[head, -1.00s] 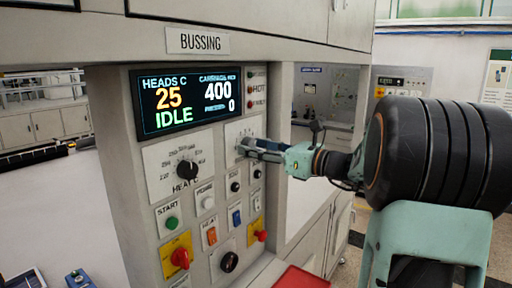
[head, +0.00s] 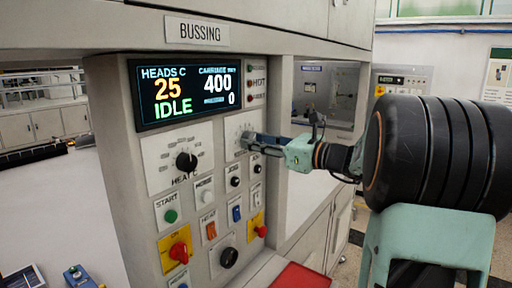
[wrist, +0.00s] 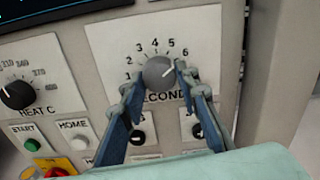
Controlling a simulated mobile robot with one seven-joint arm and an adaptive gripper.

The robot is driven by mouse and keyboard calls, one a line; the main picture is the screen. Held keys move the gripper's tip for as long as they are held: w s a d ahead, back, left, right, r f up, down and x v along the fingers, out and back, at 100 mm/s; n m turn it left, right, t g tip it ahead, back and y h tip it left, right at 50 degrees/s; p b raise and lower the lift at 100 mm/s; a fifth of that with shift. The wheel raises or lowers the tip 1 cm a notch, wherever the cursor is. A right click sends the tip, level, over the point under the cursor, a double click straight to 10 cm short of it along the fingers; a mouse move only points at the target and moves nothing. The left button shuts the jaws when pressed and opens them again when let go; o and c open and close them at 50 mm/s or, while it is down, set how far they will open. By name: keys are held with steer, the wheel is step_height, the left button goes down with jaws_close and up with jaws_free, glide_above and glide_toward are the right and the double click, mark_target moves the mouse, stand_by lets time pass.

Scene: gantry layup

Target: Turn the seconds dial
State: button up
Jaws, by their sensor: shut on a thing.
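The seconds dial is a grey round knob (wrist: 158,72) on a white plate with numbers 1 to 6 around it, in the wrist view. Its light pointer mark is angled to the upper right, roughly toward 5 or 6. My gripper (wrist: 153,77) has a finger on each side of the knob and is shut on it. In the head view my gripper (head: 246,142) reaches the panel from the right, and its fingers mostly hide the knob. The display (head: 187,95) reads HEADS C 25, 400, 0 and IDLE.
The black heat dial (head: 186,161) is left of the seconds plate. Below are a green start button (head: 171,216), a white home button, switches, a red rotary switch (head: 179,251) and a black knob (head: 229,257). A panel edge and open bay lie to the right.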

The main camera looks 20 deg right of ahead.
steer(key=shift+f+n+b, duration=0.1)
steer(key=shift+n+b, duration=5)
steer(key=shift+b, duration=1.15)
steer(key=shift+d+n, duration=0.1)
steer(key=shift+n, duration=0.2)
steer(key=o, duration=1.2)
steer(key=shift+c, duration=0.2)
steer(key=v, duration=1.2)
